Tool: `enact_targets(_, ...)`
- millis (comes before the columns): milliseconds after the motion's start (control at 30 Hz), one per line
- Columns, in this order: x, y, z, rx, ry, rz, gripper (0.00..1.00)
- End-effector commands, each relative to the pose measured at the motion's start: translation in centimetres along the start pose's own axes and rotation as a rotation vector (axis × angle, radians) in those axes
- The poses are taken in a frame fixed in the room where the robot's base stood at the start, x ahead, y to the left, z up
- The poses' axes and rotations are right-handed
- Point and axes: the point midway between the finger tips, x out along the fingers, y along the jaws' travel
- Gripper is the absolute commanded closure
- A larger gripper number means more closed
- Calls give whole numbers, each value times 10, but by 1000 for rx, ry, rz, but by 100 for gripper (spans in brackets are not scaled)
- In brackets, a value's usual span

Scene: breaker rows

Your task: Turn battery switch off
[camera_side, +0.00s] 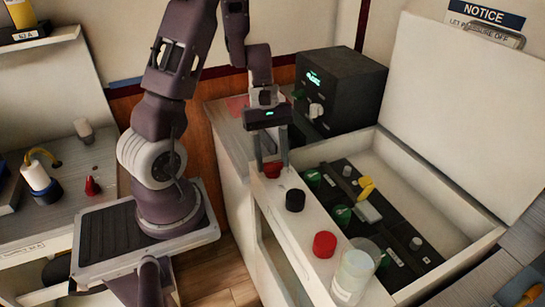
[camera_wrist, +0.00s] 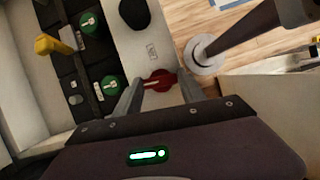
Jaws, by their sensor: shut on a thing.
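A red rotary knob (camera_side: 272,170) sits at the far end of the white ledge. In the wrist view the red knob (camera_wrist: 158,80) has a raised handle with a pale line along it. My gripper (camera_side: 271,162) points down over this knob, one finger on each side, shut on its handle. In the wrist view my gripper (camera_wrist: 159,90) has its fingertips at the handle's two sides. A small label (camera_wrist: 152,50) lies on the ledge beside the knob, too small to read. Which knob is the battery switch cannot be read here.
A black knob (camera_side: 295,200), a second red knob (camera_side: 324,244) and a clear-topped cylinder (camera_side: 355,268) line the ledge. A dark panel (camera_side: 385,235) with green knobs and a yellow lever (camera_side: 365,188) lies to the right. A black box (camera_side: 340,85) stands behind.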

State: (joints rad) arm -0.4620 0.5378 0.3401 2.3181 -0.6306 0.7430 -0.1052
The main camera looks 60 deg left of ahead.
Motion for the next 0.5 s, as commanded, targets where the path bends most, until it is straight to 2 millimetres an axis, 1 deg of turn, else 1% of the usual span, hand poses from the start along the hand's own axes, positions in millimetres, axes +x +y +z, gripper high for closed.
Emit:
enact_targets(200, 0, 0, 0, -82, 2, 36, 93)
enact_targets(500, 0, 0, 0, -124, 1, 53, 93)
